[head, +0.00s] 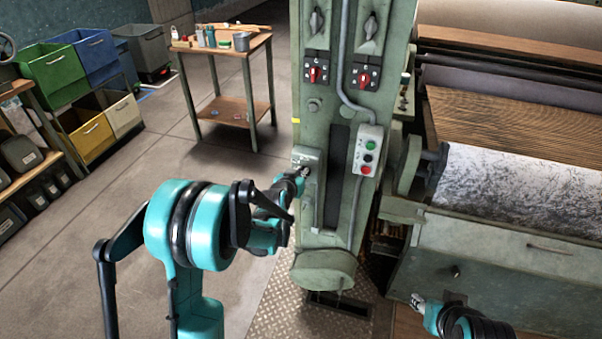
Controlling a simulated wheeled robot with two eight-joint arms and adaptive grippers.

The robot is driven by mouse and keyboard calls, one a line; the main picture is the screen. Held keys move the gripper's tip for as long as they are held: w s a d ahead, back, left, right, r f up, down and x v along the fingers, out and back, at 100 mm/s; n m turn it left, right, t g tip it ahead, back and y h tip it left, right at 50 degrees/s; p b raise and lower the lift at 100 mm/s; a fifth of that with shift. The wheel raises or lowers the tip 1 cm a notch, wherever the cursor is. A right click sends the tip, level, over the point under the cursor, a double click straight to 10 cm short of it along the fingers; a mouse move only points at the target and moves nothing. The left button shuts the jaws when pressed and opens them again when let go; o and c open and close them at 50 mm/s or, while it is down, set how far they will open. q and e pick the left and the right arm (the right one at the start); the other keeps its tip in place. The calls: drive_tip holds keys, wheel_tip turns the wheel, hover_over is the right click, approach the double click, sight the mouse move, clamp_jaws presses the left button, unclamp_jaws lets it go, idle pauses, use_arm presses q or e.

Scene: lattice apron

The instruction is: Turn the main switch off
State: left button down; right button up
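A green machine column (325,120) stands in the middle of the head view. It carries two rotary switches with red handles on dark plates, a left one (315,74) and a right one (364,77). Lower down, a small grey-green box (307,156) sits on the column's left side. I cannot tell for certain which of these is the main switch. My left gripper (304,171) is right at this box, and its fingers are small and partly hidden. I cannot tell whether it touches or grips anything. My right gripper (417,301) is low at right, away from the column.
A button box (369,151) with green, black and red buttons is on the column, beside a grey conduit. A large roller machine (520,190) fills the right. A wooden table (226,108) and coloured bins (52,68) stand at back left. The floor between is clear.

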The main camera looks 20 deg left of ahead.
idle(0.4)
use_arm(q)
drive_tip(key=shift+a+f+n+t+h, duration=0.45)
drive_tip(key=shift+n+h, duration=0.7)
drive_tip(key=shift+n, duration=1.1)
drive_tip(key=shift+a+f+n+t+h, duration=0.5)
drive_tip(key=shift+n+h, duration=0.7)
drive_tip(key=shift+n, duration=1)
drive_tip(key=shift+a+f+n+t+h, duration=0.45)
drive_tip(key=shift+n+h, duration=0.7)
drive_tip(key=shift+n, duration=1.1)
drive_tip(key=shift+d, duration=0.1)
drive_tip(key=c, duration=1.6)
unclamp_jaws()
